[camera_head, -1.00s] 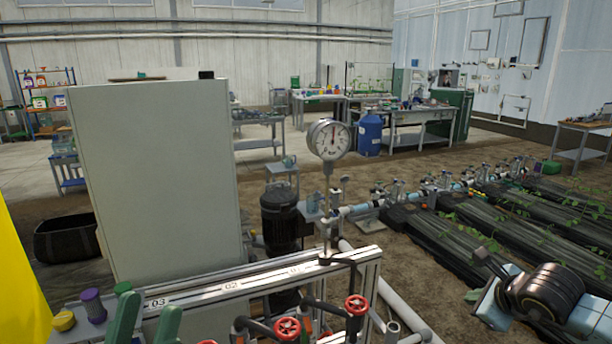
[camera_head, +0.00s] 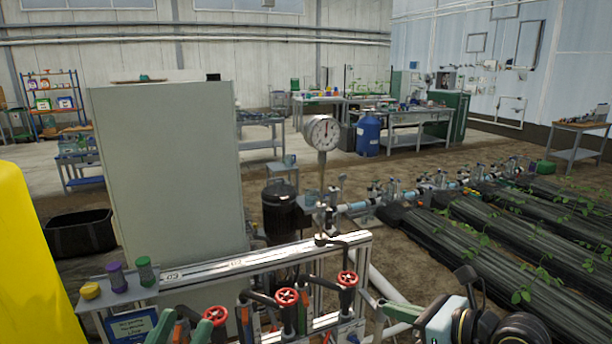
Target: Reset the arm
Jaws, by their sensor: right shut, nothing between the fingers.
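My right arm comes in at the lower right, its dark joints and pale blue link cut off by the picture's bottom edge. My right gripper (camera_head: 392,309) points left, beside the right end of the skid's pipework; it is shut and holds nothing. My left gripper (camera_head: 182,328) shows at the bottom edge as two green fingers, set apart. It is in front of the skid's left part, near a red handwheel (camera_head: 215,315) that a finger partly covers. I see nothing clearly held between the fingers.
The skid's metal frame (camera_head: 255,262) carries red handwheels (camera_head: 287,296) and a round pressure gauge (camera_head: 322,131). A shelf at left holds small bottles (camera_head: 115,277). A tall grey cabinet (camera_head: 170,170) stands behind. Black planting rows (camera_head: 500,225) lie at right. A yellow object (camera_head: 30,260) fills the left edge.

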